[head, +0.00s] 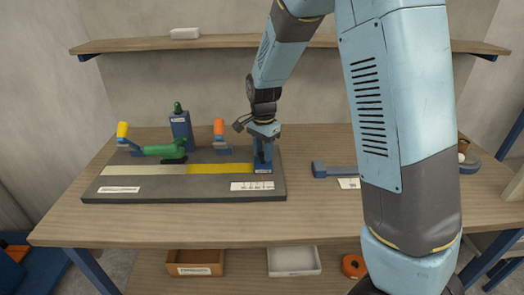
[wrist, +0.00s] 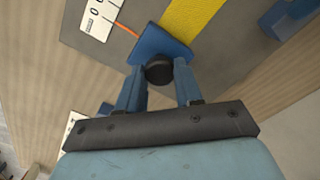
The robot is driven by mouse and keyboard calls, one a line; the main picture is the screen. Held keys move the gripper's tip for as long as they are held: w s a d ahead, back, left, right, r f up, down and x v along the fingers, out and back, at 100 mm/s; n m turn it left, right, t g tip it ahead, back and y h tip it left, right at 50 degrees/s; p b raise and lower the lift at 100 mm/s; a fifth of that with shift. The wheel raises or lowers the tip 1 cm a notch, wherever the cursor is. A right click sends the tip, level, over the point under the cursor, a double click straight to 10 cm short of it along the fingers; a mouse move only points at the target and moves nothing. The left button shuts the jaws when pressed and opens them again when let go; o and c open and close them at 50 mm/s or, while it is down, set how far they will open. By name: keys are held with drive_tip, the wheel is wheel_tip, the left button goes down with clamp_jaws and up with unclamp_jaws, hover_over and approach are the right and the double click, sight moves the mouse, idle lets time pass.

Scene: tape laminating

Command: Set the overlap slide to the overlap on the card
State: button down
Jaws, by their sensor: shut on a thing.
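The overlap slide is a blue block (head: 263,171) at the right end of the yellow tape strip (head: 220,168) on the dark board (head: 120,197). The wrist view shows the slide (wrist: 160,43) with a black round knob (wrist: 159,71) and a thin orange pointer (wrist: 127,31) reaching towards a white scale (wrist: 98,16). In the head view the scale (head: 252,186) lies along the board's front edge. My gripper (head: 263,153) is shut on the knob, with one finger on each side (wrist: 159,78). A white card (head: 348,184) lies right of the board; its figure is too small to read.
On the board are a green-handled tool (head: 165,150), an orange-topped tool (head: 219,133) and a blue post (head: 181,130). A blue tool (head: 333,169) lies right of the board. Trays stand below the wooden table (head: 200,222). Clear table lies in front.

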drive_tip(key=shift+a, duration=0.85)
drive_tip(key=c, duration=0.7)
unclamp_jaws()
drive_tip(key=shift+c, duration=0.2)
drive_tip(key=shift+r, duration=0.1)
wheel_tip(320, 180, up, 14)
drive_tip(key=shift+f, duration=0.2)
drive_tip(key=shift+d, duration=0.1)
